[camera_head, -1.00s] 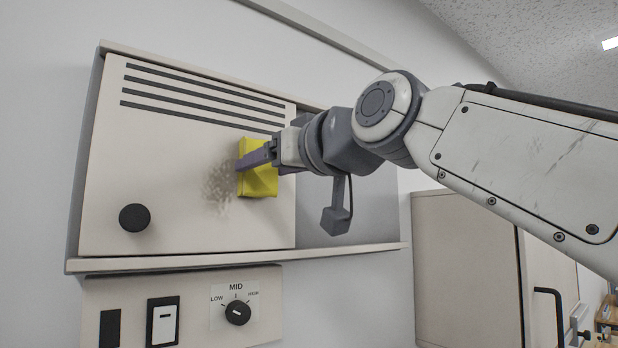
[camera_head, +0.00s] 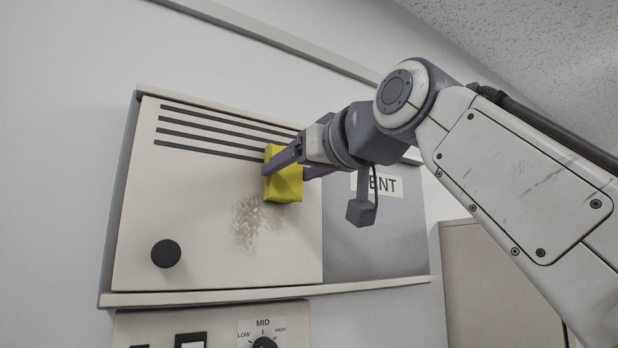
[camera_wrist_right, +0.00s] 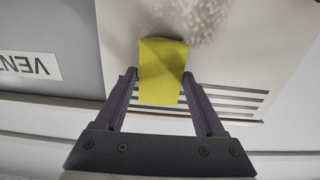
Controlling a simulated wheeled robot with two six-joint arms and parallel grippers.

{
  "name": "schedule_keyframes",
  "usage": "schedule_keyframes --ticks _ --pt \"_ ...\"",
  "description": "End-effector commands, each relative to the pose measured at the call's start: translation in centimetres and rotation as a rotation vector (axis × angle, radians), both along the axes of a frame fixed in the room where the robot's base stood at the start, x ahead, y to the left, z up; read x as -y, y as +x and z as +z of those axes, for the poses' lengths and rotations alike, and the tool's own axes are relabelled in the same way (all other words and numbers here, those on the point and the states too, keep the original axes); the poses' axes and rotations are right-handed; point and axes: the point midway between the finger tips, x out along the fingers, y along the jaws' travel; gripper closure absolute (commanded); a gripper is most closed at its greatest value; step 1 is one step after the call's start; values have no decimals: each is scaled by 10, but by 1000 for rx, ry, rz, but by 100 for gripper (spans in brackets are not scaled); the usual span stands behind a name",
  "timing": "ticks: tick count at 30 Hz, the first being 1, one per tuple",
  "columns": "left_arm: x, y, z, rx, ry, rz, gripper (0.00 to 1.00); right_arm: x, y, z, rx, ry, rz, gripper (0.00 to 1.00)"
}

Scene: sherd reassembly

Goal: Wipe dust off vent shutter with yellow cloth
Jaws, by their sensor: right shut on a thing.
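The yellow cloth (camera_head: 284,184) is a folded block held against or just in front of the cream vent shutter (camera_head: 200,198). My right gripper (camera_head: 283,164) is shut on it, with a purple finger on either side. In the right wrist view the cloth (camera_wrist_right: 163,68) sits between the fingers of the right gripper (camera_wrist_right: 161,88). A speckled grey-brown dust patch (camera_head: 250,222) lies on the shutter, below and left of the cloth. It also shows in the right wrist view (camera_wrist_right: 203,20). Whether the cloth touches the panel is hard to tell. My left gripper is not in view.
The shutter has dark slots (camera_head: 208,135) along its top and a black round knob (camera_head: 165,253) at lower left. A grey panel labelled VENT (camera_head: 388,185) is to its right. A ledge (camera_head: 200,298) runs below, above a LOW-MID-HIGH dial (camera_head: 264,343).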

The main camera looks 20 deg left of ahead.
Motion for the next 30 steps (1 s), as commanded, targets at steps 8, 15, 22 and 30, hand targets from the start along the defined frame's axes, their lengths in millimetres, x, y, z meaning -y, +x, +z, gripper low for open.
schedule_keyframes --ticks 8,15,22,30 --pt "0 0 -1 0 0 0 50 -10 -16 0 0 0 2 73" --pt "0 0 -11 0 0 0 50 -10 -15 -11 0 0 1 73" --pt "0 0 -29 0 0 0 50 -12 -14 -32 -1 -1 0 73" --pt "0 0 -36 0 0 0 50 -13 -13 -40 -1 -1 1 73"
